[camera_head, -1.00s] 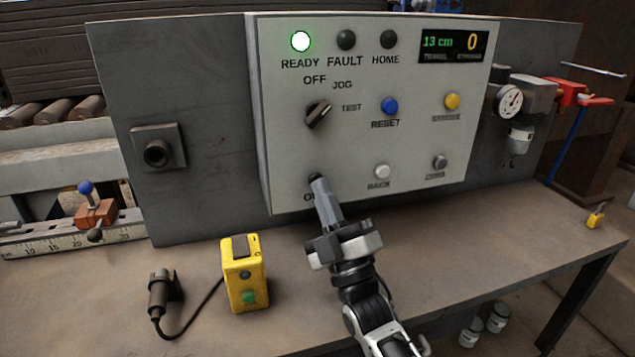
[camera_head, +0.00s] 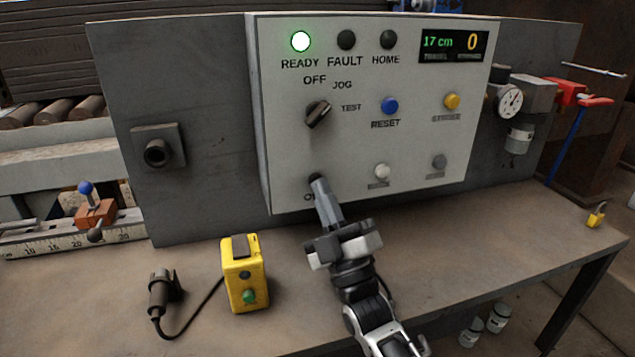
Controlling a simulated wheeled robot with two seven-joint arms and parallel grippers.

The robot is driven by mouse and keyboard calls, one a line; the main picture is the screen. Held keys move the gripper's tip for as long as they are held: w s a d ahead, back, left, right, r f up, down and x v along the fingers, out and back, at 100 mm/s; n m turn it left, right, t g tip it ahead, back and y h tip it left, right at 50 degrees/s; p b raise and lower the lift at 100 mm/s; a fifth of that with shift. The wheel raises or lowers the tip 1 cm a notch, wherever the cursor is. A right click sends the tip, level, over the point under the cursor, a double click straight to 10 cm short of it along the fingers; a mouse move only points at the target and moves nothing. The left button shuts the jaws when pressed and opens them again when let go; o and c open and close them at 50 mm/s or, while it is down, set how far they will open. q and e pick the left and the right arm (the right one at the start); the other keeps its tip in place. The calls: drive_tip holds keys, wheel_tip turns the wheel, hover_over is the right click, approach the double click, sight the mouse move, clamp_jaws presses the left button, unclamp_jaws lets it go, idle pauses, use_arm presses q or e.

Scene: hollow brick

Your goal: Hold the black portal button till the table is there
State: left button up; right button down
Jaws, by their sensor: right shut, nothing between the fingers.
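The control panel (camera_head: 345,140) stands upright at the back of the bench. A black button (camera_head: 315,178) sits at its lower left, mostly covered by the tip of my right gripper (camera_head: 319,183). That gripper is shut and empty, and its fingertips appear to touch the button. The display (camera_head: 453,43) at the panel's upper right reads 17 cm and 0. The green READY lamp (camera_head: 300,41) is lit. The FAULT lamp (camera_head: 346,40) and HOME lamp (camera_head: 389,39) are dark. My left gripper is not in view.
A selector knob (camera_head: 318,114), blue RESET button (camera_head: 390,105), yellow button (camera_head: 452,101), white button (camera_head: 381,171) and grey button (camera_head: 439,161) are on the panel. A yellow pendant box (camera_head: 243,270) stands on the bench (camera_head: 200,325), left of my arm. The bench to the right is mostly clear.

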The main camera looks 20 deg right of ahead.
idle(0.9)
idle(0.9)
drive_tip(key=shift+s, duration=0.15)
drive_tip(key=shift+s+p, duration=0.45)
drive_tip(key=shift+s, duration=0.25)
drive_tip(key=s+p, duration=0.2)
drive_tip(key=s, duration=0.3)
drive_tip(key=shift+d, duration=0.1)
